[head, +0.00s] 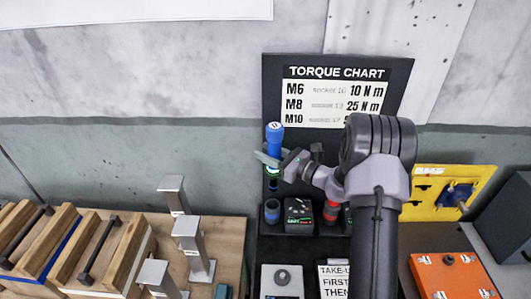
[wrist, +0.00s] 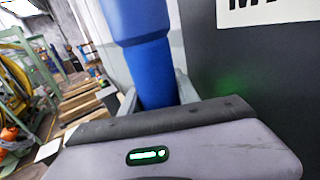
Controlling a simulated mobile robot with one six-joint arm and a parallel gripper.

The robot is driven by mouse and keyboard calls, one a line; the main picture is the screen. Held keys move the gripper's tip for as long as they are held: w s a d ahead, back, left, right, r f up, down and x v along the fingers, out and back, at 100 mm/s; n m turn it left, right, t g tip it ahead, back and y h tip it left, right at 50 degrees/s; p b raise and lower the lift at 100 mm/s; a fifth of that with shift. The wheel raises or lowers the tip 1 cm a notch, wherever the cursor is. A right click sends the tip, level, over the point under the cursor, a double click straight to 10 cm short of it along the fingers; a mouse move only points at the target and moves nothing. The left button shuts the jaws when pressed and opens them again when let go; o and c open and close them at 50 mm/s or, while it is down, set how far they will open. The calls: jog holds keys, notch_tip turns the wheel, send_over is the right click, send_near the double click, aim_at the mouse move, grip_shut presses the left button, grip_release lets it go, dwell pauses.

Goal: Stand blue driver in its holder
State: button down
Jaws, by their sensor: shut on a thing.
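The blue driver (head: 274,138) is upright in my gripper (head: 268,158), with its blue handle rising above the fingers. My gripper is shut on it; the handle also shows between the fingers in the wrist view (wrist: 148,62). The driver's dark lower end shows below the fingers. A blue-rimmed cup (head: 272,212), which looks like its holder, stands almost straight below the driver, with a small gap between them. The inside of the cup cannot be made out.
A dark torque chart board (head: 395,78) stands behind my gripper. A small black box (head: 298,214) and a red item (head: 331,212) stand right of the cup. Metal posts (head: 187,240) and wooden blocks (head: 105,250) are at left. A yellow panel (head: 470,180) is at right.

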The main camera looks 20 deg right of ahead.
jog(key=shift+w, duration=0.1)
notch_tip(320, 180, down, 16)
jog(key=b, duration=1.4)
jog(key=shift+f, duration=0.45)
jog(key=c, duration=0.8)
grip_release()
